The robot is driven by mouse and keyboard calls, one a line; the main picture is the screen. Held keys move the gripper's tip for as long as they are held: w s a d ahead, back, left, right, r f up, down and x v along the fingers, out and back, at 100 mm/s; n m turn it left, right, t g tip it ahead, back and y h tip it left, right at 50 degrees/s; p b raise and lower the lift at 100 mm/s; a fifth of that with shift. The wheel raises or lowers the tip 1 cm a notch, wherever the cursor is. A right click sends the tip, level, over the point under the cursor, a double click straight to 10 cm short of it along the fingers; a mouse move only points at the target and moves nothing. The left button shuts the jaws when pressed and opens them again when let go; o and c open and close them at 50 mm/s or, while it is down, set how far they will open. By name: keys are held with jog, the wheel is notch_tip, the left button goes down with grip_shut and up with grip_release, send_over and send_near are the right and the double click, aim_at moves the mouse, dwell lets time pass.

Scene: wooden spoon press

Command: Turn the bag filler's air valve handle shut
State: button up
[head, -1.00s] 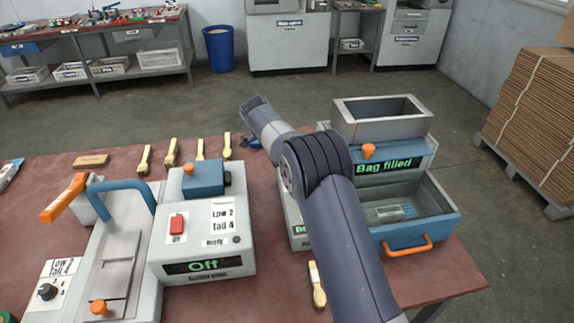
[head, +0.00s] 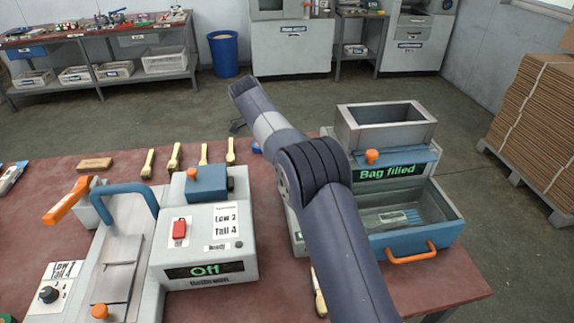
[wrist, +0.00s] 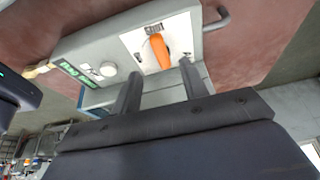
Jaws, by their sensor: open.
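The bag filler (head: 445,205) stands at the right of the table, with a green "Bag filled" display and an open blue-fronted tray holding a clear bag (head: 392,216). In the wrist view, the orange air valve handle (wrist: 160,50) sits on a white plate on the filler's side (wrist: 85,42). It points roughly up and down the picture, slightly tilted. My gripper (wrist: 160,70) is open, its two fingers on either side of the handle in this view. I cannot tell whether they touch it. My arm hides the handle in the head view.
A grey press with a blue lever (head: 125,195) and a white box reading "Off" (head: 205,250) stand left of my arm. Several wooden brushes (head: 174,158) lie behind them. A grey bar handle (wrist: 216,18) juts from the filler near the valve plate.

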jog(key=shift+v, duration=1.65)
jog(key=x, duration=1.1)
jog(key=shift+r, duration=0.1)
jog(key=shift+a+r, duration=0.1)
